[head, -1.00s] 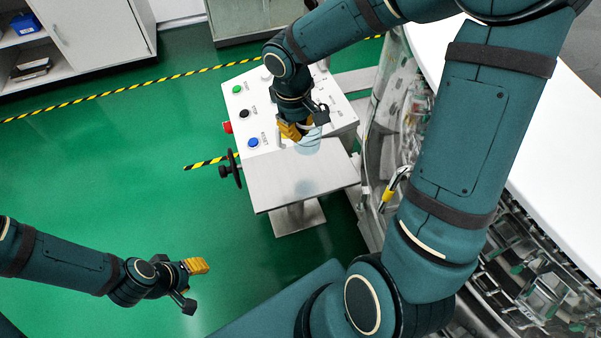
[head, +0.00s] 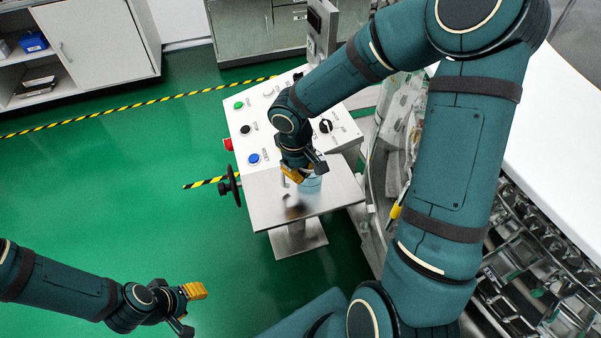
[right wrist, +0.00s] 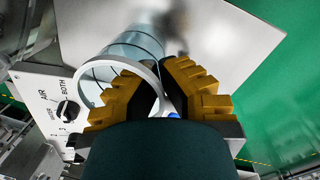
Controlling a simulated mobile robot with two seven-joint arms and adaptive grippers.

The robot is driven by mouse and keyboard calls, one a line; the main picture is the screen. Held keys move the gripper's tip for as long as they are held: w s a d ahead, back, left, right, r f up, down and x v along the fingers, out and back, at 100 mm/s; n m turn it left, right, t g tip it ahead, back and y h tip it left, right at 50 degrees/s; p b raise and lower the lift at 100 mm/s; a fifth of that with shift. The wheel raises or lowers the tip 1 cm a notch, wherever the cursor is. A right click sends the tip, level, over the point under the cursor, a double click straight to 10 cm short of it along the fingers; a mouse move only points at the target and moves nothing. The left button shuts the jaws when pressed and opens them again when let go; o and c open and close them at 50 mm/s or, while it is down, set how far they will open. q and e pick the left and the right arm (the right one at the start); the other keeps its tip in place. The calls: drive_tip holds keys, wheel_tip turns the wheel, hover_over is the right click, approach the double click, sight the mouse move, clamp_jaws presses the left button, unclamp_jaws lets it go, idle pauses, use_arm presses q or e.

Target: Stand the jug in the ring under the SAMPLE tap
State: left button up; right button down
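The jug (head: 311,184) is a clear, bluish cylinder, over the steel shelf in front of the control panel. In the right wrist view the jug (right wrist: 132,45) shows its pale round rim towards me. My right gripper (head: 298,174) is closed at the jug's side; its yellow fingers (right wrist: 168,82) hide the grip point and most of the handle. I cannot tell for sure whether the jug's base touches the shelf. My left gripper (head: 190,308) is open and empty over the floor at lower left. I cannot make out the SAMPLE tap or the ring.
The steel shelf (head: 335,200) has bare room around the jug. Behind it is the white control panel (head: 258,118) with buttons and knobs. A black handwheel (head: 233,186) is at the shelf's left. Machine parts with a yellow handle (head: 395,211) stand close at right.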

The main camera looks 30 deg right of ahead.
drive_tip(key=shift+r, duration=0.1)
drive_tip(key=shift+f, duration=0.2)
drive_tip(key=c, duration=1.1)
unclamp_jaws()
drive_tip(key=shift+c, duration=0.2)
